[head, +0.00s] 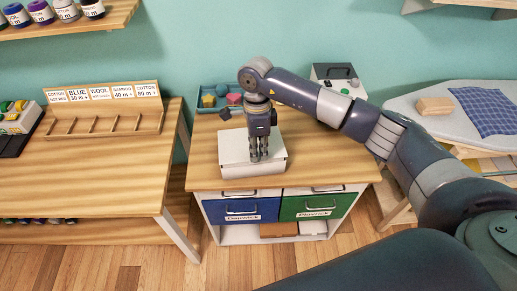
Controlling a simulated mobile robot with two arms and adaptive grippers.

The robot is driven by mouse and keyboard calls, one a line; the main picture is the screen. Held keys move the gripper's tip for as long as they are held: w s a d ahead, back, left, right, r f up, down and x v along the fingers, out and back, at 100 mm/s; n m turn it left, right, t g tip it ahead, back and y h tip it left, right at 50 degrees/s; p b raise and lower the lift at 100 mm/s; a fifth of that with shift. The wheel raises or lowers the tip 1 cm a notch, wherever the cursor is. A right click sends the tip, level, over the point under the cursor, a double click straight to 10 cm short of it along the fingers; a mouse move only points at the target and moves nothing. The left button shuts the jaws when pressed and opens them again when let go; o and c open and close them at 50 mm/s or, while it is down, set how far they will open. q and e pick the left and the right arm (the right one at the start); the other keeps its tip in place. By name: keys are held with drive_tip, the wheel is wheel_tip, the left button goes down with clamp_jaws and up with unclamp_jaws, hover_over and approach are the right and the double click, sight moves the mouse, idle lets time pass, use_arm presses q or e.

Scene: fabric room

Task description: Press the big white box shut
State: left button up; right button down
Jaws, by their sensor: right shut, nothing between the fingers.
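The big white box (233,148) sits on the wooden top of the cabinet in the middle of the head view. Its lid looks flat or nearly flat; I cannot tell whether it is fully shut. My right gripper (259,158) points straight down over the right part of the lid. Its fingers are together and empty, with the tips at or very near the lid surface. The gripper and wrist hide part of the lid and its back right. My left gripper is not in view.
A blue tray (208,110) with small coloured blocks stands behind the box, near a white device (336,75). Blue (241,210) and green (318,207) drawers are below. A table with a divided rack (105,122) is left; an ironing board (415,103) is right.

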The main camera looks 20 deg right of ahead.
sight(259, 160)
drive_tip(key=shift+f, duration=0.45)
drive_tip(key=f+b, duration=0.1)
drive_tip(key=f+t+b, duration=0.1)
drive_tip(key=b, duration=0.1)
drive_tip(key=shift+s+f, duration=0.2)
drive_tip(key=shift+s, duration=0.1)
drive_tip(key=shift+s+f+b, duration=0.15)
drive_tip(key=shift+f+b, duration=0.25)
drive_tip(key=shift+b, duration=0.35)
drive_tip(key=shift+r, duration=0.15)
